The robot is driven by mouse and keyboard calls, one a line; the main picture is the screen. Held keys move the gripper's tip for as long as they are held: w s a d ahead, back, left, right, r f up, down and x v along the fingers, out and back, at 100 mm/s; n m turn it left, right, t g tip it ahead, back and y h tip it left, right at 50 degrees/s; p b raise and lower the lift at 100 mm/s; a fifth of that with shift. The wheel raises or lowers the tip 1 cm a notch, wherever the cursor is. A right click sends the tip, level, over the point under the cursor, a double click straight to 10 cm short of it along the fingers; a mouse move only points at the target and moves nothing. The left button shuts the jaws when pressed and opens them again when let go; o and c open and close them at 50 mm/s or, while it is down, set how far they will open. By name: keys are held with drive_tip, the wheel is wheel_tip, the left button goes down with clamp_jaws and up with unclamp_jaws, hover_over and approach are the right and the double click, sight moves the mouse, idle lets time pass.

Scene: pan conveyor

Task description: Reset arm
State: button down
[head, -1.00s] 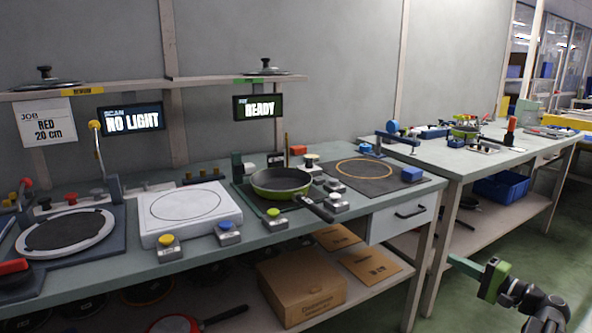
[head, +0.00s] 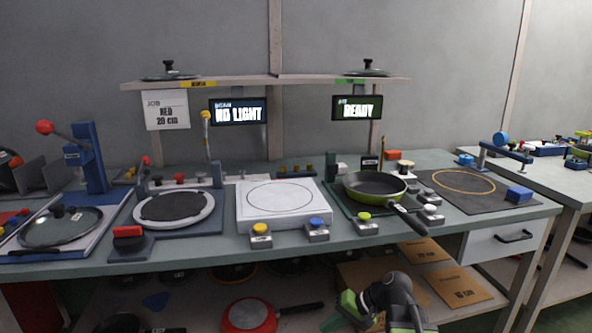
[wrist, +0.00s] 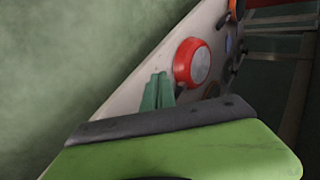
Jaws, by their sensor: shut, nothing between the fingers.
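My gripper (wrist: 158,92) shows in the wrist view with its two green fingers together and nothing between them. In the head view my gripper (head: 331,322) is low in front of the bench, at about the height of the lower shelf, and partly cut off by the frame's bottom edge. In the wrist view a red pan (wrist: 198,66) lies beyond the fingertips, apart from them. The same red pan (head: 250,315) is on the lower shelf in the head view.
The bench (head: 290,252) carries a white plate station (head: 283,228), a green pan (head: 374,188), a round dark plate (head: 174,207) and several buttons along its front. Cardboard boxes (head: 458,287) lie on the lower shelf. A second bench (head: 560,187) stands at right.

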drive_tip(key=s+a+f+n+g+h, duration=0.2)
drive_tip(key=s+f+h, duration=0.1)
drive_tip(key=s+f, duration=0.1)
drive_tip(key=s+d+f+h, duration=0.2)
drive_tip(key=d+h, duration=0.3)
drive_tip(key=d, duration=0.4)
wheel_tip(320, 180, up, 38)
drive_tip(key=p, duration=3.8)
drive_tip(key=shift+f, duration=0.1)
